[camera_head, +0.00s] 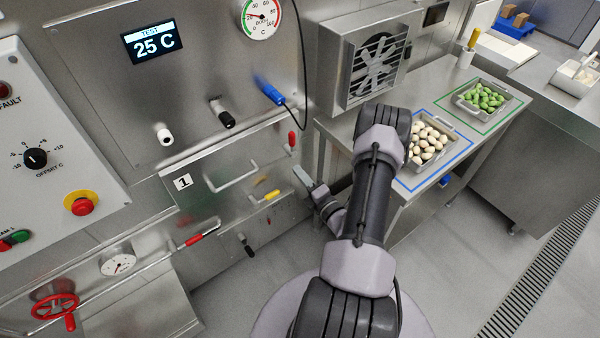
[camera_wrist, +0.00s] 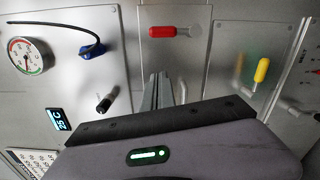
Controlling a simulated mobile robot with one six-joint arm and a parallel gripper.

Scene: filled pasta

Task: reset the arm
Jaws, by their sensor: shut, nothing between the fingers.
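My arm reaches forward and down from the bottom of the head view. My gripper (camera_head: 302,178) is beside the front of the steel machine, near the panel marked 1 (camera_head: 183,182). In the wrist view its fingers (camera_wrist: 157,88) are together with nothing between them. They point toward the machine front, below a red handle (camera_wrist: 170,31) and left of a yellow handle (camera_wrist: 262,70). I cannot tell whether the fingertips touch the panel.
A steel table to the right holds a tray of pale pieces (camera_head: 428,154) on a blue outline and a tray of green pieces (camera_head: 484,97) on a green outline. A fan box (camera_head: 374,66) stands behind my arm. A display reads 25 C (camera_head: 154,44). Open floor lies at right.

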